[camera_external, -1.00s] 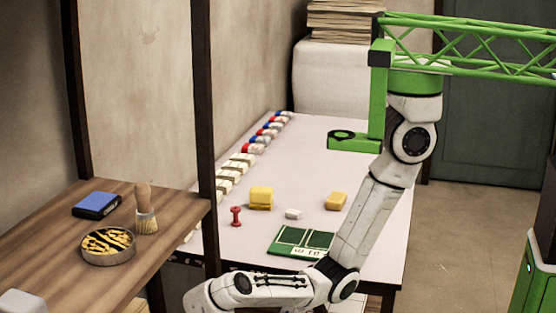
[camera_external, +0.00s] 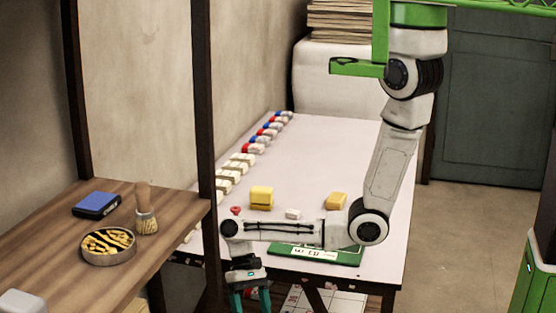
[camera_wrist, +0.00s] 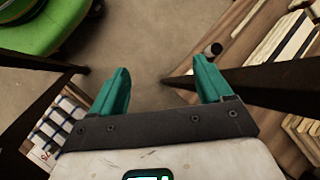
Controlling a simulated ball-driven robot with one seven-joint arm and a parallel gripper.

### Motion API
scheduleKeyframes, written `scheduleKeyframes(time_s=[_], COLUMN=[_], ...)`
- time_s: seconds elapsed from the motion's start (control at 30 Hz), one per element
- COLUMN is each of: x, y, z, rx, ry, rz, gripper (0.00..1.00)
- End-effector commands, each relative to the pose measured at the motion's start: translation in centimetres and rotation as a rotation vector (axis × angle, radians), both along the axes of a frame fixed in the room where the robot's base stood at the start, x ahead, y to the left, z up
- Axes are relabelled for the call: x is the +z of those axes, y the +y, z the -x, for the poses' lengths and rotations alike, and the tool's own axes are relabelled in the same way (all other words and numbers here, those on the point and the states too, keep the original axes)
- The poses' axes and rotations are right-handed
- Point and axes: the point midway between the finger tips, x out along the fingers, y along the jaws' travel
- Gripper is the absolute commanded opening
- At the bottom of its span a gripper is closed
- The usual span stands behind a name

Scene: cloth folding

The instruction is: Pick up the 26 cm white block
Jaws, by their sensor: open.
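A small white block (camera_external: 293,214) lies on the pale table among yellow pieces in the external view. Several whitish blocks (camera_external: 236,166) stand in a row along the table's left edge. I cannot tell which white piece is 26 cm long. My gripper (camera_external: 250,298) hangs down in front of the table's near edge, fingers cut off by the picture's bottom. In the wrist view, its two teal fingers (camera_wrist: 162,72) are apart and empty, with bare floor between them. Long white pieces (camera_wrist: 283,45) lie at the wrist view's upper right.
A green board (camera_external: 345,257) lies near the table's front, partly behind my forearm. Yellow blocks (camera_external: 261,197) and (camera_external: 336,201) sit behind it. A wooden shelf (camera_external: 50,270) with a tin (camera_external: 108,246) and brush (camera_external: 146,222) stands left. Dark posts flank the gripper in the wrist view.

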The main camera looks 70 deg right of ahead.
Motion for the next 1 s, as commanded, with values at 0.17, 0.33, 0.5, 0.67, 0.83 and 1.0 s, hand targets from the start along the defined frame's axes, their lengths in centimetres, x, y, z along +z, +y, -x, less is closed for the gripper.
scheduleKeyframes(time_s=[0.17,0.33,0.5,0.67,0.83,1.0], x=[7.2,11.3,13.7,15.0,16.0,14.8], y=[-12.9,-24.8,-36.6,-43.5,-46.9,-47.5], z=[-6.3,-8.2,-7.1,-4.6,-2.6,-2.1], rx=[0.061,-0.032,-0.419,-0.808,-1.048,-1.096], ry=[-0.131,-0.167,-0.117,-0.054,-0.015,-0.004], rz=[0.049,0.175,0.407,0.573,0.657,0.672], gripper=[0.79,0.79,0.79,0.79,0.79,0.79])
